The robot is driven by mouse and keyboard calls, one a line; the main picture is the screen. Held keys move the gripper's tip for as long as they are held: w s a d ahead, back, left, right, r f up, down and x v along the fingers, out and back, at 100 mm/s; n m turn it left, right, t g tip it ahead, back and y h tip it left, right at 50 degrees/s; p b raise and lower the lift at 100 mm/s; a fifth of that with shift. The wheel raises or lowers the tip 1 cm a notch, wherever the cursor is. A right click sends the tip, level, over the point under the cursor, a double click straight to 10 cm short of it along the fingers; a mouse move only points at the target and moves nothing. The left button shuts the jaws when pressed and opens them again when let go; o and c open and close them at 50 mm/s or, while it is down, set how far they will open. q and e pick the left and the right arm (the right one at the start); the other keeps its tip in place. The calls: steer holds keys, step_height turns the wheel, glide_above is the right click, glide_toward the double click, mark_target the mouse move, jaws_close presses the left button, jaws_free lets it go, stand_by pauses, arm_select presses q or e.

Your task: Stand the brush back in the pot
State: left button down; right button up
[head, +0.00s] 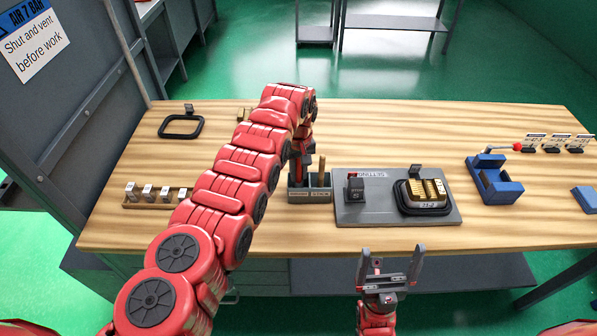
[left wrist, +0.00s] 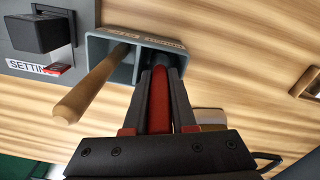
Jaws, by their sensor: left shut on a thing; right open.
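The pot is a grey two-compartment box (head: 318,196) on the table, with small labels on its front; it also shows in the left wrist view (left wrist: 122,70). My left gripper (head: 298,178) points down over its left compartment. It is shut on a red-handled thing, seemingly the brush (left wrist: 159,98). In the left wrist view the handle's top end is between the fingers and its lower end is hidden, so I cannot tell how deep it sits. A wooden-handled tool (left wrist: 90,85) leans in the other compartment. My right gripper (head: 391,252) is open and empty at the table's front edge.
Right of the pot lies a grey board (head: 380,213) with a black block (head: 355,187) and a black-rimmed tray of brass pieces (head: 424,208). A blue fixture (head: 494,183) stands further right. A wooden rack (head: 135,204) and black ring (head: 165,127) are left.

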stand_by(0.3)
arm_select(q)
steer(key=shift+c, duration=0.9)
jaws_free()
steer(key=shift+r, duration=0.2)
steer(key=shift+r+p, duration=1.2)
steer(key=shift+r, duration=0.1)
steer(key=shift+r+p, duration=1.15)
steer(key=shift+r, duration=1.85)
